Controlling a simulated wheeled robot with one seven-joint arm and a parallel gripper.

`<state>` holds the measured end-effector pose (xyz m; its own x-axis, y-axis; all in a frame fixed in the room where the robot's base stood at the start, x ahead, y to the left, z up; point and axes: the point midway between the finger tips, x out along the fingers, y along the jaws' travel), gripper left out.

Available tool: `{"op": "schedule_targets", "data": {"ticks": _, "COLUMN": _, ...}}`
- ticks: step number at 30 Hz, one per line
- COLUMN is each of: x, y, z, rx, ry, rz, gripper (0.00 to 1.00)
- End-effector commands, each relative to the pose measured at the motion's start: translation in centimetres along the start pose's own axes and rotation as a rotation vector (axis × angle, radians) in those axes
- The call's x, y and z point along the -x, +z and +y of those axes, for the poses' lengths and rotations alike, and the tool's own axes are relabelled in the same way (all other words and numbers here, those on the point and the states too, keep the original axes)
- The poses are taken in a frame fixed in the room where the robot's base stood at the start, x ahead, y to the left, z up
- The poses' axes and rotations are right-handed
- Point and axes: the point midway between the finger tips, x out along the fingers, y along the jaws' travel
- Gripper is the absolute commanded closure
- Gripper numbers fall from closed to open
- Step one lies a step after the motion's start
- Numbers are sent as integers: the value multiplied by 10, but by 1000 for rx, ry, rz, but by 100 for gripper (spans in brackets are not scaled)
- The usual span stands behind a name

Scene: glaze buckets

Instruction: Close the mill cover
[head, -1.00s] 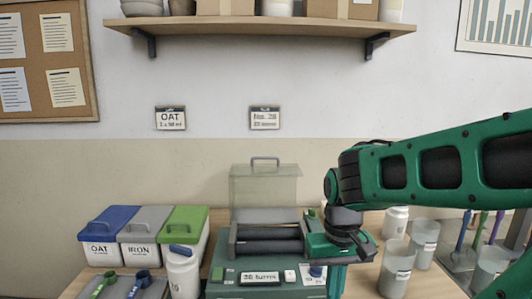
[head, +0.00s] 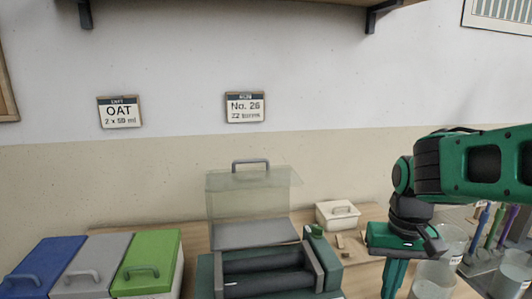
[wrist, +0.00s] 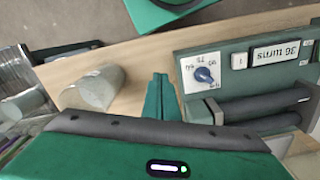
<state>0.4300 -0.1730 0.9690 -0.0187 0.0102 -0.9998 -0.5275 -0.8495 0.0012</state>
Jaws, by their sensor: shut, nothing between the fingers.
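The mill (head: 322,258) is a green housing with two dark rollers (head: 262,262) lying open to view. Its clear cover (head: 250,195) stands upright behind the rollers, raised, with a grey handle (head: 251,163) on its top edge. My gripper (head: 392,290) points down to the right of the mill, apart from it, with its fingers together and empty. In the wrist view my shut fingers (wrist: 159,84) are beside the mill's dial panel (wrist: 203,73). The rollers also show there (wrist: 265,105); the cover is not clearly seen.
Blue (head: 42,264), grey (head: 95,262) and green-lidded bins (head: 148,262) stand left of the mill. A small lidded white box (head: 338,214) is behind at right. Grey cups (head: 432,285) stand right of my gripper; a cup (wrist: 96,88) also shows in the wrist view.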

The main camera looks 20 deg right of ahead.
Motion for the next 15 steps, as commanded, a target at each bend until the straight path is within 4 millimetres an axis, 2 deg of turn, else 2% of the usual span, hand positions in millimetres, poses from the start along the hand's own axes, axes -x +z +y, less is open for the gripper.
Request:
{"op": "schedule_targets", "data": {"ticks": 6, "x": 0, "y": 0, "z": 0, "rx": 0, "ry": 0, "rz": 0, "gripper": 100}}
{"op": "schedule_targets", "data": {"ticks": 8, "x": 7, "y": 7, "z": 5, "rx": 2, "ry": -7, "rz": 12, "gripper": 100}}
{"op": "schedule_targets", "data": {"ticks": 9, "x": 11, "y": 4, "z": 5, "rx": 3, "ry": -6, "rz": 15, "gripper": 100}}
{"op": "schedule_targets", "data": {"ticks": 11, "x": 19, "y": -6, "z": 2, "rx": 7, "ry": -4, "rz": 17, "gripper": 100}}
{"op": "schedule_targets", "data": {"ticks": 15, "x": 52, "y": -53, "z": -8, "rx": 25, "ry": 6, "rz": 27, "gripper": 100}}
